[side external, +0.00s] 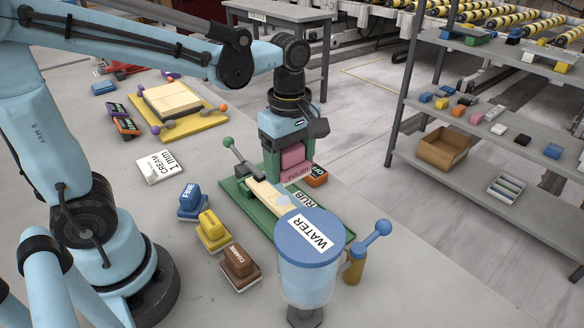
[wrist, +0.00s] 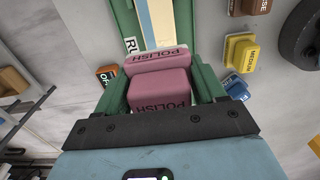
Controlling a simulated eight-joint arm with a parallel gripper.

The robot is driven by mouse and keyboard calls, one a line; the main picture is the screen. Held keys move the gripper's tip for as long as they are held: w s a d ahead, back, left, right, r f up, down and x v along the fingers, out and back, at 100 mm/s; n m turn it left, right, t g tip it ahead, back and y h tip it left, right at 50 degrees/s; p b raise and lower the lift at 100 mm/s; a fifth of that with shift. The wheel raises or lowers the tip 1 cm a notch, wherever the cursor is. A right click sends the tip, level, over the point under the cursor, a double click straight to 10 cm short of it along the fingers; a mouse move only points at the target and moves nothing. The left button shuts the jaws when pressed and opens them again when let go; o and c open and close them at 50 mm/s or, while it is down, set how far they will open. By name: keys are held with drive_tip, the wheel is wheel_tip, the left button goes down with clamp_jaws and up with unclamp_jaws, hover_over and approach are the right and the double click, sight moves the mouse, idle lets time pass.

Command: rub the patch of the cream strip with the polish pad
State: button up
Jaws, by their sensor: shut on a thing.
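My gripper (side external: 287,160) is shut on the pink polish pad (side external: 294,156), marked POLISH. In the wrist view the pad (wrist: 158,84) sits between the two green fingers. The cream strip (side external: 262,192) lies along the green board (side external: 232,189) marked RUB. A pale bluish patch (side external: 283,199) shows on the strip in the side view. The pad is at the far side of the strip there, and I cannot tell whether it touches. In the wrist view the strip (wrist: 156,22) runs away beyond the pad, which hides its near part.
A blue-lidded WATER container (side external: 318,236) stands in front and covers the board's near end. The blue FINE (side external: 190,203), yellow (side external: 213,231) and brown COARSE (side external: 239,267) pads sit left of the board. An orange-and-black block (side external: 317,176) lies right of the gripper.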

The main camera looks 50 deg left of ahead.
approach(274, 192)
drive_tip(key=shift+f, duration=2.45)
drive_tip(key=shift+f, duration=1.05)
